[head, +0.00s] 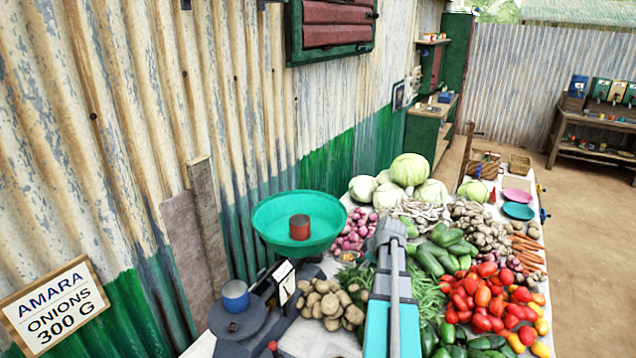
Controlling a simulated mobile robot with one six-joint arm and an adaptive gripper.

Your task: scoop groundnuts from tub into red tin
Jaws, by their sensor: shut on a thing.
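A red tin (300,227) stands upright in the wide green pan (265,238) of a dark balance scale (255,318). I cannot see into the tin well enough to tell its contents. A blue tin (235,297) stands on the scale's other, dark plate, nearer to me and lower left. I cannot make out a tub of groundnuts or a scoop in this view. My grey and teal arm reaches up through the middle of the picture, to the right of the pan. The jaws do not show, nor does anything held in them.
Potatoes (330,304), cabbages (410,169), tomatoes (490,300) and cucumbers (432,262) crowd the stall table around my arm. A corrugated wall (150,130) rises close behind the scale. Open ground (590,230) lies to the right.

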